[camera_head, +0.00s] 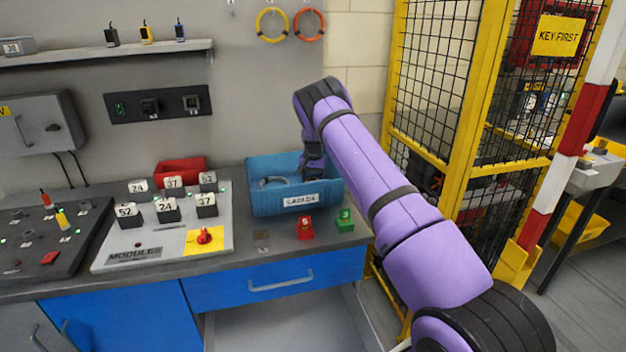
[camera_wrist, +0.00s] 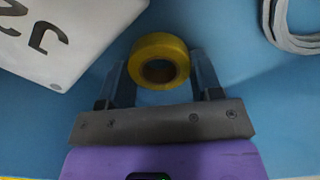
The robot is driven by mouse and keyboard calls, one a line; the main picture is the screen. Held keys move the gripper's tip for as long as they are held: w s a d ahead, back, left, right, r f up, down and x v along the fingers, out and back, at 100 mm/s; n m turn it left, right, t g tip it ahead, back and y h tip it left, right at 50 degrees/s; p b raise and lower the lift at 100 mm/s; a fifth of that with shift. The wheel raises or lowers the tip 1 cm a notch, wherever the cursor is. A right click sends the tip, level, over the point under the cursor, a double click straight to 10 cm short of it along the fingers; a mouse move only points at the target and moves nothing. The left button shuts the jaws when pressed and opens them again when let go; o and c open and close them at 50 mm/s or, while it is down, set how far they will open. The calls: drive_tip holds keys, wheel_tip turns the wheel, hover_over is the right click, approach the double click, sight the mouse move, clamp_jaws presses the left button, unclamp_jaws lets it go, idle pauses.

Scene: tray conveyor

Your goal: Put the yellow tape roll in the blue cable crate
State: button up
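The yellow tape roll (camera_wrist: 159,61) is between my gripper's fingertips in the wrist view, its dark hole facing the camera. My gripper (camera_wrist: 160,70) appears shut on it, one finger on each side. The blue cable crate (camera_head: 262,204) stands at the back right of the bench, with a white label on its front. In the head view my gripper (camera_head: 312,172) reaches down into the crate's right part. The tape roll is hidden there. Blue surface surrounds the roll in the wrist view; I cannot tell whether the roll touches the crate floor.
A grey cable coil (camera_head: 272,182) lies in the crate. A red block (camera_head: 305,228) and a green block (camera_head: 345,220) stand in front of it. A modules board (camera_head: 160,236) with numbered blocks is to the left, a red bin (camera_head: 180,170) behind. A yellow mesh fence (camera_head: 455,120) is at the right.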

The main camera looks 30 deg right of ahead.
drive_tip(key=o, duration=0.4)
drive_tip(key=s+a+r, duration=0.2)
drive_tip(key=r, duration=0.7)
drive_tip(key=s+a+r+n+t, duration=0.1)
drive_tip(key=s+r, duration=0.2)
drive_tip(key=r, duration=0.6)
drive_tip(key=s+a+r, duration=0.2)
drive_tip(key=r, duration=0.7)
drive_tip(key=s+a+r+n+t+y, duration=0.1)
drive_tip(key=s+a+r, duration=0.3)
drive_tip(key=s+r, duration=0.3)
drive_tip(key=s+a+r+n+t, duration=0.1)
drive_tip(key=s+a+r, duration=0.4)
drive_tip(key=s, duration=0.4)
drive_tip(key=s+a+r+n+t, duration=0.1)
drive_tip(key=s+a+r+n, duration=0.15)
drive_tip(key=s, duration=0.65)
drive_tip(key=s+a+r+n, duration=0.1)
drive_tip(key=s+a+r, duration=0.15)
drive_tip(key=s, duration=0.65)
drive_tip(key=s+a+f+n, duration=0.1)
drive_tip(key=s+a+f, duration=0.1)
drive_tip(key=s, duration=0.5)
drive_tip(key=s+a+f+n+t+h, duration=0.1)
drive_tip(key=s+f, duration=0.2)
drive_tip(key=s, duration=0.5)
drive_tip(key=shift+a+f, duration=0.35)
drive_tip(key=shift+n, duration=0.25)
